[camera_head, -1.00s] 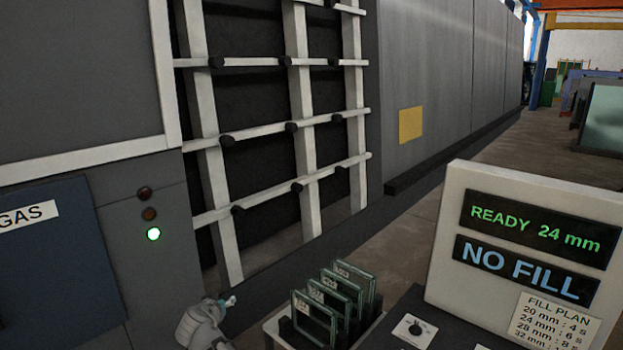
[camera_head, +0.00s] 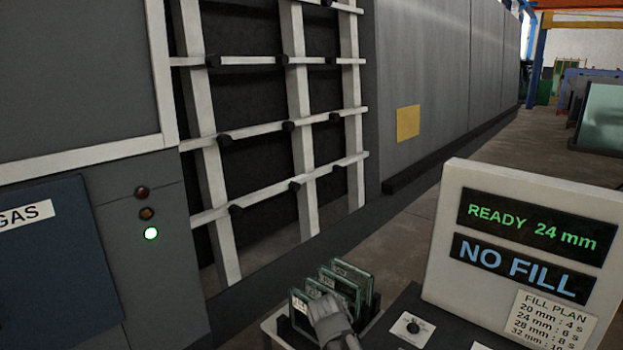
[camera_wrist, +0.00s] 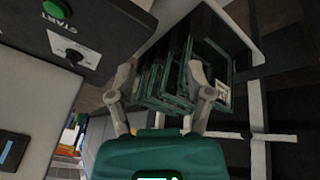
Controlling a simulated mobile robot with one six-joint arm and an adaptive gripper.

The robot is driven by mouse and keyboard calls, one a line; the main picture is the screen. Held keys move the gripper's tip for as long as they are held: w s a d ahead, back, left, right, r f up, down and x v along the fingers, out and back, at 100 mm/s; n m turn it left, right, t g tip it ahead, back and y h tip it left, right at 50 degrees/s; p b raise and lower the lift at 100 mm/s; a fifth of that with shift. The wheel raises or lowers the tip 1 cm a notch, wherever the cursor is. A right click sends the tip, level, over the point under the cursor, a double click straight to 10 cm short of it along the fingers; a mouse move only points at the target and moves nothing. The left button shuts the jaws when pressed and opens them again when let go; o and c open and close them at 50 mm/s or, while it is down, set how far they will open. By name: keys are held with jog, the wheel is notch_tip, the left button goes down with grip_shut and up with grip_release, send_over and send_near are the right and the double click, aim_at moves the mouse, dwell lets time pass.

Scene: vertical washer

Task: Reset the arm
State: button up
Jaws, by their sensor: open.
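My gripper (camera_head: 333,312) shows at the bottom middle of the head view, in front of the rack of glass samples. In the wrist view my gripper (camera_wrist: 162,88) is open, its two fingers apart. The framed glass samples (camera_wrist: 180,75) show beyond and between the fingers. I cannot tell whether the fingers touch them.
A console panel (camera_head: 450,220) to the right reads "READY 24 mm" and "NO FILL". A knob (camera_head: 413,327) sits on its desk. The wrist view shows a green START button (camera_wrist: 57,9). A tall roller frame (camera_head: 300,120) stands behind. A green lamp (camera_head: 151,233) is lit at left.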

jog(key=s+d+f+g+y, duration=0.1)
jog(key=s+d+g+y, duration=0.1)
jog(key=s+d, duration=0.7)
jog(key=shift+s+d+f+g+y, duration=0.2)
jog(key=shift+s+f+g+y, duration=0.15)
jog(key=shift+g, duration=0.55)
jog(key=shift+w, duration=0.1)
